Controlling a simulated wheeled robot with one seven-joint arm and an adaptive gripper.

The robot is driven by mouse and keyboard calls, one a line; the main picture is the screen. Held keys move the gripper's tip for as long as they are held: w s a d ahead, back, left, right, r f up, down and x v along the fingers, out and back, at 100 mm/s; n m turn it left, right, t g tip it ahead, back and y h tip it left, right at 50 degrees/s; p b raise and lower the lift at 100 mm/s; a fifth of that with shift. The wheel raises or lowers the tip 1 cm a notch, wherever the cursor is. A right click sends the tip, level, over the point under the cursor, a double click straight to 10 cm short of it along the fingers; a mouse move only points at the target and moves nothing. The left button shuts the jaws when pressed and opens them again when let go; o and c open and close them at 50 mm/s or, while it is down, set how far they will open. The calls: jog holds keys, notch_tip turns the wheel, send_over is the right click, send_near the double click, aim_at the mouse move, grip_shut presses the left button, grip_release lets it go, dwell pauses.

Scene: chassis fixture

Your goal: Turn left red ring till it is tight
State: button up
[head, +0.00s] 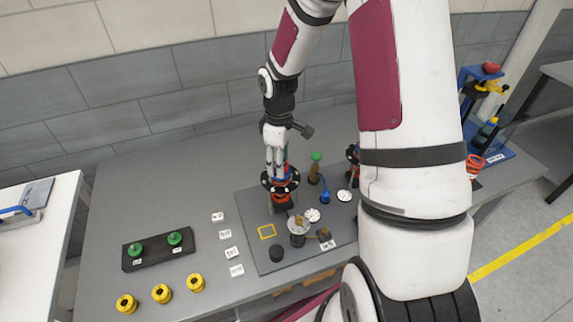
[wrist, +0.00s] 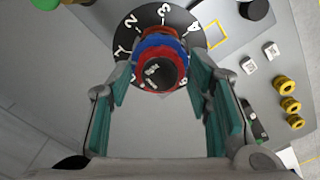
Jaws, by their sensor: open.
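The left fixture has a black dial disc with white numbers (wrist: 122,30), also in the head view (head: 268,184). A red ring (wrist: 146,39) and a blue ring (wrist: 150,50) sit in front of the disc around a dark round cap (wrist: 160,70) with small white lettering. My gripper (wrist: 163,80) is open, with its green-padded fingers on either side of the rings and cap. Whether the pads touch the ring I cannot tell. In the head view my gripper (head: 277,166) points down over the left fixture and mostly hides the ring.
A second fixture (head: 352,153) is partly hidden behind my arm. A green-topped post (head: 316,157) and a blue part (head: 325,195) stand to the right. Yellow rings (head: 161,293), white labels (head: 228,235) and a black block with green knobs (head: 158,247) lie front left.

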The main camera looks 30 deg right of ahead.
jog(key=shift+n, duration=1.2)
jog(key=n, duration=0.4)
jog(key=shift+n, duration=0.3)
